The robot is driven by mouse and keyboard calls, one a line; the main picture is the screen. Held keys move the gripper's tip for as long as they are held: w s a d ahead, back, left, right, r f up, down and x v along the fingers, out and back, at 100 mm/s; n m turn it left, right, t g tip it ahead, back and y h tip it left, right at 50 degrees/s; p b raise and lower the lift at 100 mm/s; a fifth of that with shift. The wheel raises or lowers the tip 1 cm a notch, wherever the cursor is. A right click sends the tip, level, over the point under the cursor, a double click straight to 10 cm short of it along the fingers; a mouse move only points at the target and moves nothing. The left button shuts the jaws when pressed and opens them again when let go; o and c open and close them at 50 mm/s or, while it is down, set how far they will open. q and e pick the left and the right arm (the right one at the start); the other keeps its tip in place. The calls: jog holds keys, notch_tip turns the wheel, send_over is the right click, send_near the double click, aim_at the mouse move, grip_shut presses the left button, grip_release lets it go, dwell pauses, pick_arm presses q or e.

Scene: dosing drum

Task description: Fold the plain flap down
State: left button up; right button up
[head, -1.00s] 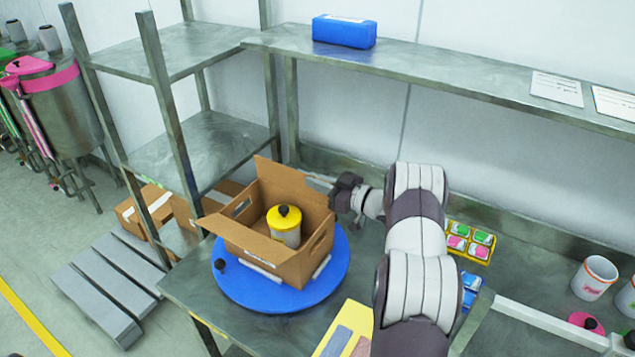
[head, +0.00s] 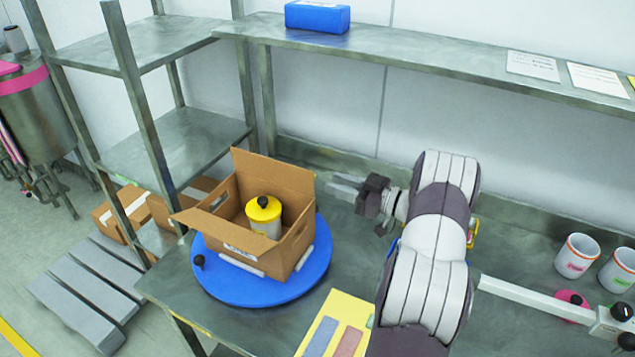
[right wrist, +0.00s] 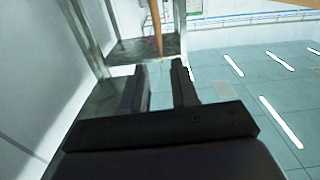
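An open cardboard box (head: 291,247) stands on a blue turntable (head: 318,268). One flap (head: 272,176) stands up at its back, and another (head: 225,232) sticks outward at the front left. I cannot tell from markings which flap is the plain one. A drum with a yellow lid (head: 264,209) and black knob sits inside the box. My right gripper (head: 340,184) is to the right of the back flap, apart from the box, pointing left. Its fingers are apart and empty in the right wrist view (right wrist: 160,82). My left gripper is not in view.
A metal shelf rack (head: 185,140) stands close left of the turntable. A long shelf with a blue case (head: 317,17) runs above the back. A yellow board (head: 335,325) lies in front, and white cups (head: 577,256) stand at the right.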

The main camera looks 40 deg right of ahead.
jog(key=shift+s+d, duration=0.2)
jog(key=shift+s, duration=0.25)
jog(key=shift+w, duration=0.15)
